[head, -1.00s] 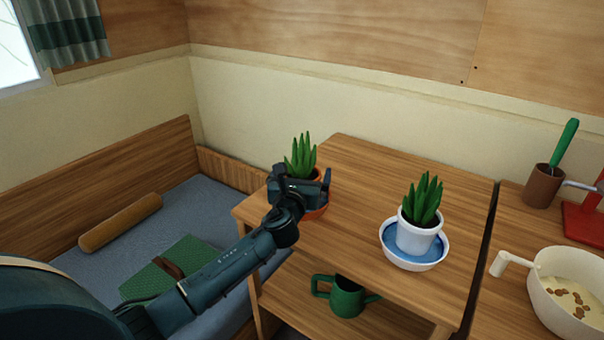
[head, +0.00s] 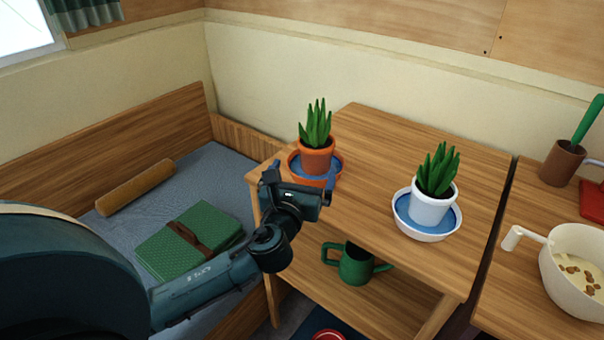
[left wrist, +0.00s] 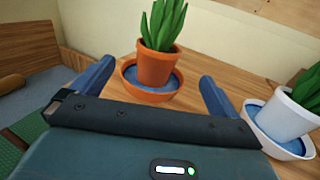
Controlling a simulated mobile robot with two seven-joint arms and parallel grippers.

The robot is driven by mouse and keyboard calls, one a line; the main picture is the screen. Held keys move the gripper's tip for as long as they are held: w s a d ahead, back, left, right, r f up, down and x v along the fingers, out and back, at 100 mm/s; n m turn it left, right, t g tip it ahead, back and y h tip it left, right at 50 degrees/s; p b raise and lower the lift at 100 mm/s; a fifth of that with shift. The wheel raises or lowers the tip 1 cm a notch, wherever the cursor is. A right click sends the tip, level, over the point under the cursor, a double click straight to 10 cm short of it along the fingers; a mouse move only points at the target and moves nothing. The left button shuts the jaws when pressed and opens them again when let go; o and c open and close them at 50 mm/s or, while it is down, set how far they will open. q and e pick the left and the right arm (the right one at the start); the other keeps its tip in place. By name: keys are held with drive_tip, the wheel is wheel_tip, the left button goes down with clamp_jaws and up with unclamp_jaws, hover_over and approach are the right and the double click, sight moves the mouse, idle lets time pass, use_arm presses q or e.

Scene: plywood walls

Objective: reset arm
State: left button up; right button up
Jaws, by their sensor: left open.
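My left gripper (head: 300,179) is open and empty, in front of the terracotta pot (head: 316,158) with a green spiky plant. That pot stands upright in an orange saucer (head: 294,166) holding blue water, at the table's left end. In the left wrist view, the open fingers (left wrist: 157,88) show with the terracotta pot (left wrist: 157,66) and its saucer (left wrist: 150,96) beyond them. Part of the saucer is hidden behind the gripper in the head view. My right gripper is not in view.
A white pot (head: 432,206) with a plant stands in a white saucer (head: 405,222) on the wooden table (head: 385,150). A pan (head: 560,290) is at right.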

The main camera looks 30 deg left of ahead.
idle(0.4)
use_arm(q)
drive_tip(key=s+d+f+n+g+h, duration=0.3)
drive_tip(key=s+d+f+n, duration=0.3)
drive_tip(key=s+f+n, duration=0.4)
drive_tip(key=s+d+f+n+g+h+p, duration=0.1)
drive_tip(key=s+d+f+n+g+h, duration=0.2)
drive_tip(key=s+f+n, duration=0.7)
drive_tip(key=s+d+n+h, duration=0.1)
drive_tip(key=d+n, duration=0.3)
drive_tip(key=n, duration=0.6)
drive_tip(key=shift+d+f+g+h, duration=0.15)
drive_tip(key=shift+f+g+h, duration=0.25)
drive_tip(key=shift+h, duration=0.1)
